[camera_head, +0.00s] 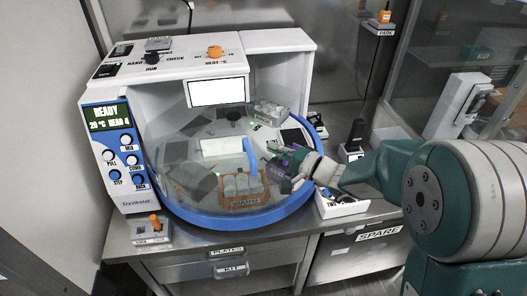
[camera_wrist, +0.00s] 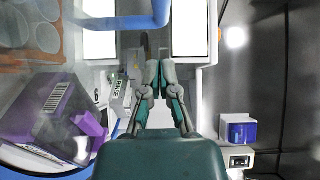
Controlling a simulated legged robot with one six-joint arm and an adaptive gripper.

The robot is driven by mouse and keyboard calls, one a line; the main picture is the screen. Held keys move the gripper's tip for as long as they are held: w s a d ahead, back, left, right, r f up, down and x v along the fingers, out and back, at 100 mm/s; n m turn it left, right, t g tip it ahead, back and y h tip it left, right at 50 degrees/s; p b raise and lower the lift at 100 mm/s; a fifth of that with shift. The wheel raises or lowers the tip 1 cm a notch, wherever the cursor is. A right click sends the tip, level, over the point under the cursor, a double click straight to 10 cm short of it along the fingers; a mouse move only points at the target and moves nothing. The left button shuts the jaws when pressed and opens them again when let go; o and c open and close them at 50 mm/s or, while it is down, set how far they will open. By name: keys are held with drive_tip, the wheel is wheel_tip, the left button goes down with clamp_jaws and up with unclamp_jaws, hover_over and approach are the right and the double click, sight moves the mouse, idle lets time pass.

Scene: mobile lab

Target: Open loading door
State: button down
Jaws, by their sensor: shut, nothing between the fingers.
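The white benchtop machine (camera_head: 122,95) has a clear curved front cover bordered by a blue rim (camera_head: 235,222). A blue bar handle (camera_head: 249,158) stands on the cover, and a blue bar also crosses the top of the wrist view (camera_wrist: 120,22). My gripper (camera_head: 273,149) is just right of the handle in the head view, apart from it. In the wrist view my gripper (camera_wrist: 161,66) has its fingers together, with nothing held, below the bar. Whether the cover is fully closed is hard to tell through the clear plastic.
A purple-lidded box (camera_wrist: 65,115) lies left of my gripper in the wrist view. A white tray (camera_head: 340,205) stands on the bench's right. A small orange-lever box (camera_head: 152,232) sits at the bench's front left. A grey wall stands behind.

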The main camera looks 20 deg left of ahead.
drive_tip(key=s+d, duration=0.6)
drive_tip(key=d, duration=0.2)
drive_tip(key=s+d+r+n+g+h, duration=0.2)
drive_tip(key=s+d+n+g+h, duration=0.35)
drive_tip(key=s, duration=0.65)
drive_tip(key=s+d+r+m+t+h, duration=0.1)
drive_tip(key=s+d+t+h, duration=0.1)
drive_tip(key=d+h, duration=0.4)
drive_tip(key=s+d+r+m+t+h, duration=0.1)
drive_tip(key=d+t+h, duration=0.3)
drive_tip(key=d, duration=1)
drive_tip(key=shift+s+r+m+h, duration=0.35)
drive_tip(key=shift+s+r+h, duration=0.25)
drive_tip(key=shift+h, duration=0.35)
drive_tip(key=shift+t, duration=0.25)
